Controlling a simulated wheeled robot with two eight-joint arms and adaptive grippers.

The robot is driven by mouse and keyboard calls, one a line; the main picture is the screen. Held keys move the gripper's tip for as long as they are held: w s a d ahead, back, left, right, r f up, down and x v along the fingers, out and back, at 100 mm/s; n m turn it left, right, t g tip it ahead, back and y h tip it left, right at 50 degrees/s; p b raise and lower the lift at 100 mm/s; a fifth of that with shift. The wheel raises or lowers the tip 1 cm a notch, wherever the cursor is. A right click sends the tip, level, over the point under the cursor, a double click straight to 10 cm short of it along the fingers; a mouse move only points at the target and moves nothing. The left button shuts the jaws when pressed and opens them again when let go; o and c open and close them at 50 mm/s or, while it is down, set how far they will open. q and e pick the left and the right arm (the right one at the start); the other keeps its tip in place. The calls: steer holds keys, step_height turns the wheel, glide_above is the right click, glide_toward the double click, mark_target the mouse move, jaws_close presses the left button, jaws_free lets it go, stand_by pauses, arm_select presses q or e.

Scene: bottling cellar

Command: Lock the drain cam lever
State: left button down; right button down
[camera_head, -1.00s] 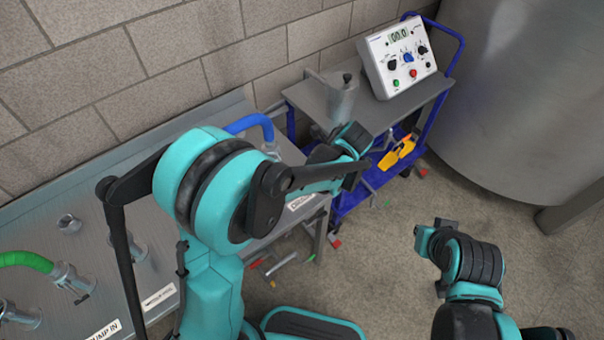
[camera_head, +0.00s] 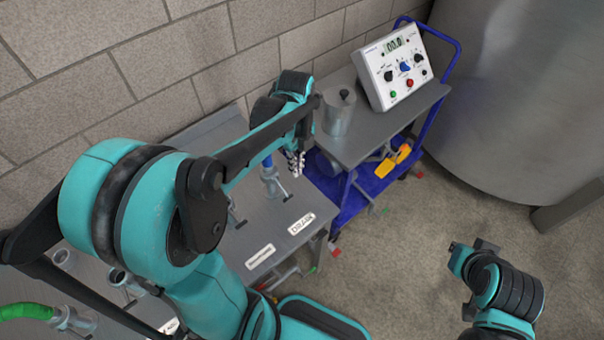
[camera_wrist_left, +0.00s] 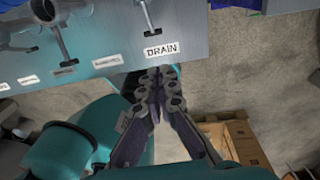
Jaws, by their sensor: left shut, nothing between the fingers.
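The drain cam lever is a thin metal arm with a dark crossbar end, seen in the left wrist view (camera_wrist_left: 149,17) and beside the blue hose end in the head view (camera_head: 284,187). It points out toward the bench's front edge, above the white DRAIN label (camera_head: 300,223). My left gripper (camera_head: 294,165) is shut and empty beside the blue hose (camera_head: 267,161). In the left wrist view its fingertips (camera_wrist_left: 160,72) show just below the DRAIN label (camera_wrist_left: 160,50), apart from the lever. My right gripper (camera_head: 468,252) hangs over the floor; its fingers are not clear.
A metal bench (camera_head: 240,243) carries further ports and levers, with a green hose (camera_head: 25,311) at left. A blue cart (camera_head: 380,135) with a control box (camera_head: 405,68) and a metal canister (camera_head: 339,112) stands close by. A large tank (camera_head: 530,100) is at right.

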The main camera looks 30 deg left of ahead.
arm_select(q)
steer(key=b, duration=0.4)
glide_above(290, 197)
steer(key=d, duration=0.2)
step_height(290, 197, down, 10)
steer(key=shift+a+f+b, duration=0.25)
steer(key=shift+a+f, duration=0.25)
steer(key=shift+f, duration=0.25)
steer(key=shift+a+f+b, duration=0.25)
steer(key=shift+a+f, duration=0.25)
steer(key=shift+f, duration=0.2)
